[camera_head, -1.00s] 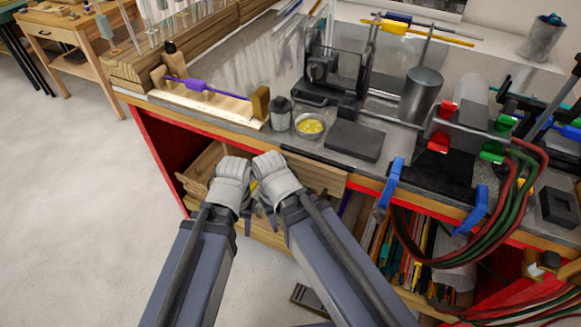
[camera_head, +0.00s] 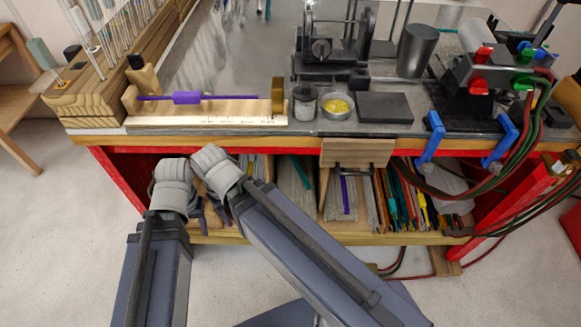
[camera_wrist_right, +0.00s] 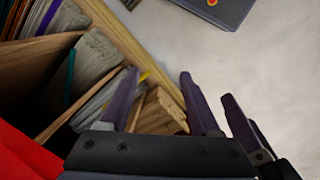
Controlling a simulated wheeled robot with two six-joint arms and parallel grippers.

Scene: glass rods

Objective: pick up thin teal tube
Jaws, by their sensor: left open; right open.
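A thin teal rod (camera_head: 300,170) leans inside a compartment of the open shelf under the bench. Teal rods (camera_head: 391,195) also show among the coloured rods further right, and I cannot tell which is the tube named. In the right wrist view, a teal rod (camera_wrist_right: 70,77) lies along a shelf compartment. My left gripper (camera_head: 197,222) is open in front of the shelf's left part, its fingers partly hidden by the wrist. My right gripper (camera_head: 222,208) is close beside it. In the right wrist view, the right gripper (camera_wrist_right: 158,92) is open with nothing between its fingers.
The bench top carries a wooden ruler holder with a purple-sleeved rod (camera_head: 187,98), a dish of yellow material (camera_head: 337,106), a dark block (camera_head: 385,107) and a burner with hoses. Blue clamps (camera_head: 433,138) hang over the front edge. Wooden dividers split the shelf.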

